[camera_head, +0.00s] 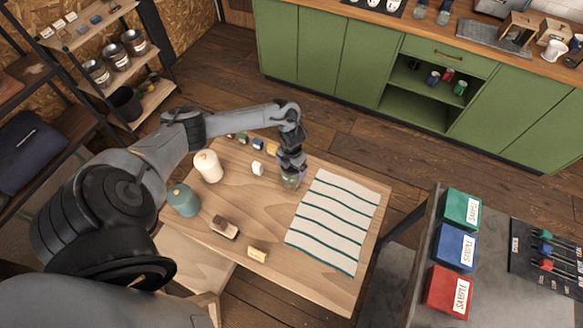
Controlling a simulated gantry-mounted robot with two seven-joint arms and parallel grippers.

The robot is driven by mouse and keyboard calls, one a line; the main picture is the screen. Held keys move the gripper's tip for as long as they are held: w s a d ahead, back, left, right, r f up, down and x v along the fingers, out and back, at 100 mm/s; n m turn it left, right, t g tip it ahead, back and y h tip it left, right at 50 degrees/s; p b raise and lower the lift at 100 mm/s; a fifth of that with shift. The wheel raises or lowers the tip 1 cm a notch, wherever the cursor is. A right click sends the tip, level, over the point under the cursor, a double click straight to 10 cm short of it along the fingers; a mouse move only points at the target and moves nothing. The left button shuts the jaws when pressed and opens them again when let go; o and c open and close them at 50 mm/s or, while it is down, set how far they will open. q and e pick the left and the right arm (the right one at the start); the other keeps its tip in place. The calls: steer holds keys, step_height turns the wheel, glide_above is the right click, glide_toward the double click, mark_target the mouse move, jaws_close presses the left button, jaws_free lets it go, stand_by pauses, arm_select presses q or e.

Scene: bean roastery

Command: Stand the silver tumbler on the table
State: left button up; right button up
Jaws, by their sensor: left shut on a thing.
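My left gripper (291,172) reaches in from the left and points down over the middle of the wooden table (272,214). It is shut on a small greyish thing (290,183), which looks like the silver tumbler. The fingers hide most of it, and I cannot tell whether its base touches the table. The left edge of a striped cloth (335,222) lies just right of it. My right gripper is not in view.
A cream canister (208,166), a teal canister (183,200), a wooden brush-like block (224,228), a labelled block (257,254) and a white cube (257,168) stand on the table. Small coloured items line its back edge. Green, blue and red boxes (447,292) sit on a bench at right.

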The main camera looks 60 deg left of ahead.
arm_select(q)
steer(key=shift+f, duration=0.45)
steer(key=shift+f, duration=0.15)
steer(key=o, duration=1.2)
steer(key=shift+r, duration=0.2)
